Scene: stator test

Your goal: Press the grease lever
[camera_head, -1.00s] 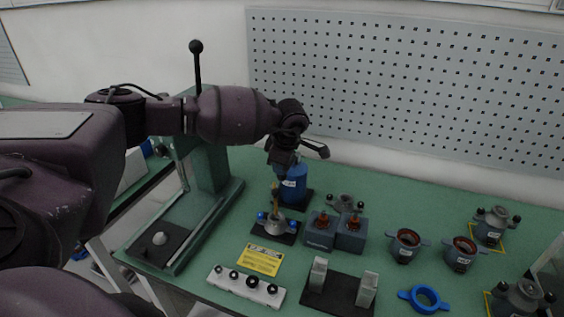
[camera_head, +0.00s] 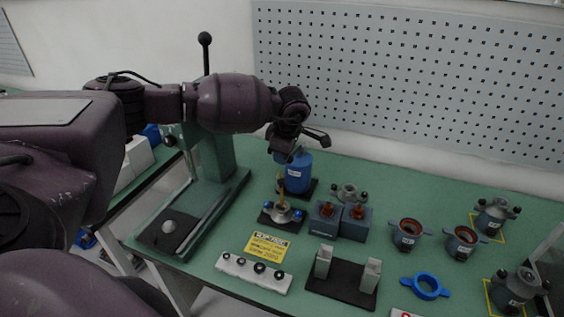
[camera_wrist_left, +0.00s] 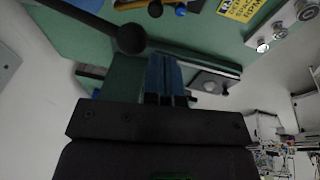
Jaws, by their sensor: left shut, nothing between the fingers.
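A blue grease canister (camera_head: 298,175) stands upright on a dark base on the green bench. My left gripper (camera_head: 286,157) is above and just in front of it, pointing down and hiding its top. A dark handle (camera_head: 318,137) sticks out right of the gripper; I cannot tell if it is part of the grease lever. In the left wrist view, a black lever with a ball end (camera_wrist_left: 130,38) comes in from the upper left, beside my gripper's fingers (camera_wrist_left: 165,68). The fingers are shut and empty. Contact with the lever is not clear. My right gripper is out of view.
A green press with a tall ball-topped lever (camera_head: 205,40) stands left, behind my arm. Right of the canister are grey blocks with orange parts (camera_head: 341,220) and dark pots (camera_head: 407,234). A pegboard wall (camera_head: 420,80) is behind. A yellow sign (camera_head: 268,246) lies in front.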

